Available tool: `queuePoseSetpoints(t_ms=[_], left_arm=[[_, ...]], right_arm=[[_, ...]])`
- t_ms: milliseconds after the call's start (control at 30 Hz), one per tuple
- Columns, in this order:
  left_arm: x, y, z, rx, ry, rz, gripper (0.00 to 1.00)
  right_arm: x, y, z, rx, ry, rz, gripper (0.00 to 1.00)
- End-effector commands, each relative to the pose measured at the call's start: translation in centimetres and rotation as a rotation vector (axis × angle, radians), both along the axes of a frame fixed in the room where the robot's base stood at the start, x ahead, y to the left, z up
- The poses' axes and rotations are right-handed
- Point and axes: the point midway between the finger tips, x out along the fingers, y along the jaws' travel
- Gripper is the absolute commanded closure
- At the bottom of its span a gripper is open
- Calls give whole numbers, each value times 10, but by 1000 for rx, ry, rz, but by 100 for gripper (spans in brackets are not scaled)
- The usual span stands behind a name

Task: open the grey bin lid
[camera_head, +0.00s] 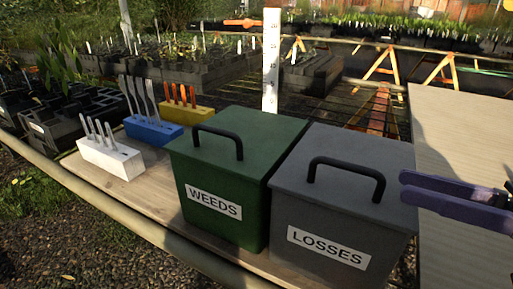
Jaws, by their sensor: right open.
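The grey bin (337,237) carries a white label reading LOSSES and stands on the wooden bench. Its grey lid (333,150) is on and looks closed, with a black arched handle (346,169) on top. My right gripper (404,186) comes in from the right edge with purple fingers. It is open and empty, just right of the lid handle and apart from it in the picture. How far above the lid it is, I cannot tell. My left gripper does not show.
A green bin (226,172) labelled WEEDS stands close on the left. White (110,160), blue (152,131) and yellow (187,110) blocks holding sticks or tools stand further left. A white upright marker (271,60) rises behind the bins. A pale board (458,130) lies at right.

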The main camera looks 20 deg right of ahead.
Motion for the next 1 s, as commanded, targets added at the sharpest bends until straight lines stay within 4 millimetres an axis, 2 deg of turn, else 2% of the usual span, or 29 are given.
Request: queuePoseSetpoints(t_ms=[200, 400, 600, 833, 867, 1000], left_arm=[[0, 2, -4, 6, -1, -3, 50], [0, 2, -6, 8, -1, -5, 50], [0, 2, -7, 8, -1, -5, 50], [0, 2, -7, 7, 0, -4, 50], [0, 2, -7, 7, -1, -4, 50], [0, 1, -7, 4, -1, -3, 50]], right_arm=[[33, 28, 2, 3, -8, -1, 58], [57, 48, 2, 2, -6, -1, 58], [66, 57, 2, 0, -3, -3, 58], [66, 57, 1, 0, -2, -2, 58], [66, 57, 1, 0, -2, -2, 59], [66, 57, 1, 0, -2, -2, 75]])
